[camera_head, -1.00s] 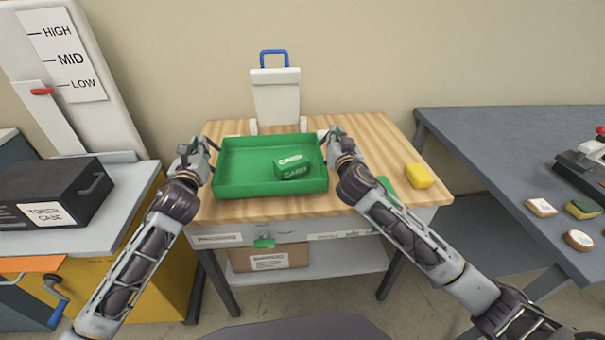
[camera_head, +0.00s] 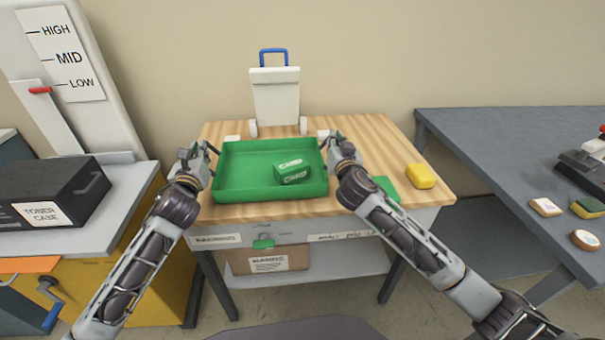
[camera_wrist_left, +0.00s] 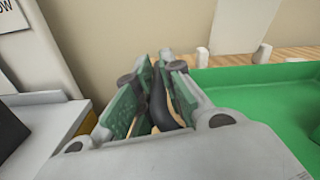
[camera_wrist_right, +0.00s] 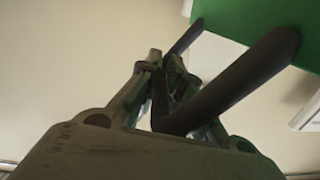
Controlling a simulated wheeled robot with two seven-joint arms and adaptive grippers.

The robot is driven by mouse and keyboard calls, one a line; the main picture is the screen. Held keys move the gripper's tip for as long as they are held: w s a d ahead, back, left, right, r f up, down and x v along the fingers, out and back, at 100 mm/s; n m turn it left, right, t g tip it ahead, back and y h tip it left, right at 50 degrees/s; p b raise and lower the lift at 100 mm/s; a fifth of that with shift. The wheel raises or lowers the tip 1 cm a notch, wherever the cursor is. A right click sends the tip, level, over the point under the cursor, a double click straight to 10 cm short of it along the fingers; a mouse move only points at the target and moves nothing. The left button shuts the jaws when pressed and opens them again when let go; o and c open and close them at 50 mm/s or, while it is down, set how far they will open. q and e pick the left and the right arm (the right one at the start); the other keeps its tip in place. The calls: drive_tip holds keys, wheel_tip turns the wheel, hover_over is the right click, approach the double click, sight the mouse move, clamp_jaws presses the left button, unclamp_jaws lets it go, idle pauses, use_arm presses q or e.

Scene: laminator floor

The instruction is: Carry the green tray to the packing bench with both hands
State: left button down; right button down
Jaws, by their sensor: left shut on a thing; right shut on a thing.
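The green tray (camera_head: 240,190) is a shallow open tray over the wooden top of the packing bench (camera_head: 408,165). I cannot tell whether it rests on the wood or is just above it. A green card box (camera_head: 292,173) is inside, right of its middle. My left gripper (camera_head: 207,152) is shut on the dark handle at the tray's left side. It also shows in the left wrist view (camera_wrist_left: 155,80), fingers closed around the dark handle (camera_wrist_left: 160,105). My right gripper (camera_head: 329,145) is shut on the right handle, a dark bar (camera_wrist_right: 225,88) in the right wrist view.
A white trolley-like stand (camera_head: 275,95) with a blue handle is at the bench's back. A yellow block (camera_head: 420,176) and a green item (camera_head: 386,187) are right of the tray. A grey table (camera_head: 500,150) stands right, a black toner case (camera_head: 50,190) left.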

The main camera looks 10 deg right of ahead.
use_arm(q)
drive_tip(key=shift+a+f+b, duration=0.25)
drive_tip(key=shift+f+b, duration=0.2)
drive_tip(key=shift+f, duration=0.1)
use_arm(e)
drive_tip(key=shift+w+d+f, duration=0.1)
drive_tip(key=shift+d+f, duration=0.3)
use_arm(q)
drive_tip(key=c, duration=1.5)
unclamp_jaws()
use_arm(e)
drive_tip(key=c, duration=1.6)
unclamp_jaws()
drive_tip(key=shift+a, duration=0.1)
use_arm(q)
drive_tip(key=shift+d, duration=0.15)
use_arm(e)
drive_tip(key=shift+a, duration=0.2)
use_arm(q)
drive_tip(key=shift+s, duration=0.1)
drive_tip(key=shift+s+a, duration=0.15)
drive_tip(key=shift+s, duration=2.8)
drive_tip(key=shift+s+a, duration=0.15)
drive_tip(key=shift+s, duration=2.8)
use_arm(e)
drive_tip(key=shift+s, duration=0.2)
drive_tip(key=s, duration=1.2)
drive_tip(key=shift+a, duration=0.3)
